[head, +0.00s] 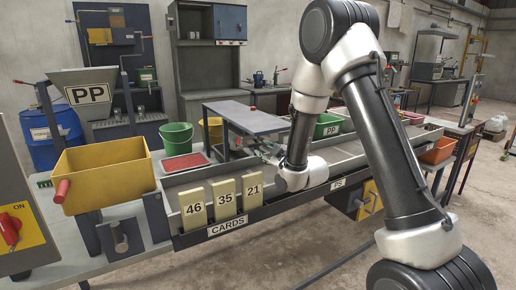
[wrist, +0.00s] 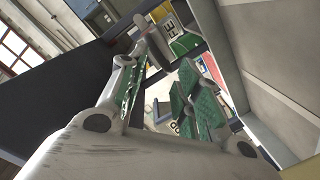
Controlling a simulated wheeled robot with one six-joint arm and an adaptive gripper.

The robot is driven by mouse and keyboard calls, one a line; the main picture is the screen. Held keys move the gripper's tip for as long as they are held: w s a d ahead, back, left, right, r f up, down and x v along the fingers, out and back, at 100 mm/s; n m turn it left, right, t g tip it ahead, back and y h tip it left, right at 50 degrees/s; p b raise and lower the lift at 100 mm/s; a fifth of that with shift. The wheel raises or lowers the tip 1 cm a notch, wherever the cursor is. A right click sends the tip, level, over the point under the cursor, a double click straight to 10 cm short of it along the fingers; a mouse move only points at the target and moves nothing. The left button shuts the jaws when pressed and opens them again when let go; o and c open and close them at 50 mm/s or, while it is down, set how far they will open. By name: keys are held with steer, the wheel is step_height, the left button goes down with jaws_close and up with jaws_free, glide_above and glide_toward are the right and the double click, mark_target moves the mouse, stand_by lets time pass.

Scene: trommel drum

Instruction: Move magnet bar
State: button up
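My gripper (head: 262,150) reaches left from the end of my arm, over the grey trough behind the number cards. In the wrist view, the two fingers with green pads stand apart, with a gap between the fingertips (wrist: 160,85). I see nothing clearly held between them. I cannot make out a magnet bar for certain in either view. My arm and gripper hide part of the trough and the bench behind it.
A yellow hopper (head: 104,174) with a red handle stands at the left. Cards 46 (head: 193,209), 35 (head: 225,199) and 21 (head: 252,190) line the trough's front. A grey raised plate (head: 246,118) is close behind my gripper. A green PP bin (head: 328,126) stands beyond my arm.

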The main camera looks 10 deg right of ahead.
mark_target(256, 145)
steer(key=w+n, duration=0.2)
steer(key=n, duration=0.1)
steer(key=w+a+n, duration=0.1)
steer(key=w+n, duration=0.2)
steer(key=w+a+n+g, duration=0.1)
steer(key=w+n, duration=0.2)
steer(key=n, duration=0.1)
steer(key=shift+w+a+f, duration=0.25)
steer(key=shift+f, duration=0.05)
steer(key=shift+s, duration=0.1)
jaws_close()
